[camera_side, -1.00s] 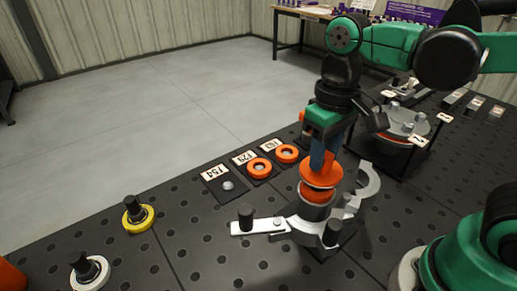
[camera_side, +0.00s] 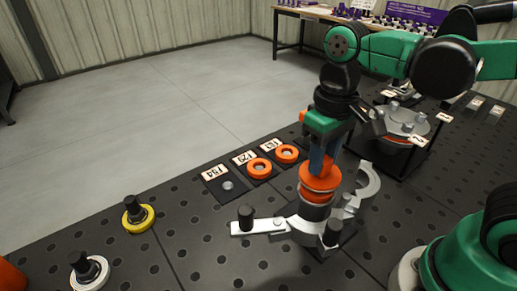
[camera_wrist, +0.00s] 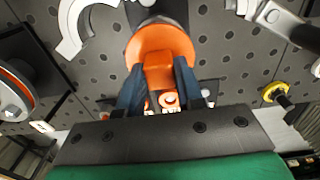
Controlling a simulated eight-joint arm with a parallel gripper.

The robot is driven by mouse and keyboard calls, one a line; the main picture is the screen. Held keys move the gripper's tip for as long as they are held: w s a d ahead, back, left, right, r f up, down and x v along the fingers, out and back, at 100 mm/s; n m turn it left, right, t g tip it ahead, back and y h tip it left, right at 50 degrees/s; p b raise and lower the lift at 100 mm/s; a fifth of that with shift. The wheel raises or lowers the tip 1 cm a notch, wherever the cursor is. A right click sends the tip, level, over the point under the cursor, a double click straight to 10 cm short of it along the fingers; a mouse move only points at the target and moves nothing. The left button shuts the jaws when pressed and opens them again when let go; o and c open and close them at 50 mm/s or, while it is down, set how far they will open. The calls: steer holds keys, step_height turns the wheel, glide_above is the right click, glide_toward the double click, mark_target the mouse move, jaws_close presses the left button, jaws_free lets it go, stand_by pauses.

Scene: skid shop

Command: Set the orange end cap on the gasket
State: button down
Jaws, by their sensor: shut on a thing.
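The orange end cap (camera_side: 321,180) has a round flange and a raised grip block. My gripper (camera_side: 323,160) is shut on the block with its blue fingers, pointing down. In the wrist view the cap (camera_wrist: 160,44) sits between the fingers of my gripper (camera_wrist: 159,75). Directly under the flange is an orange band, apparently the gasket (camera_side: 316,196), on top of a grey cylinder (camera_side: 315,212) held upright in a metal clamp. The flange is over the band and very close to it. I cannot tell whether they touch. The wrist view hides the gasket behind the cap.
Orange rings (camera_side: 260,168) lie on two numbered black pads; a third pad (camera_side: 224,186) shows only a metal peg. The clamp's arm (camera_side: 258,227) reaches left. A yellow-based peg (camera_side: 138,215) stands farther left. A second clamped fixture (camera_side: 405,122) is behind, right.

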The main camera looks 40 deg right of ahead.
steer(key=shift+f, duration=1)
steer(key=shift+c, duration=1.2)
jaws_free()
steer(key=shift+r, duration=0.1)
steer(key=shift+r, duration=3.45)
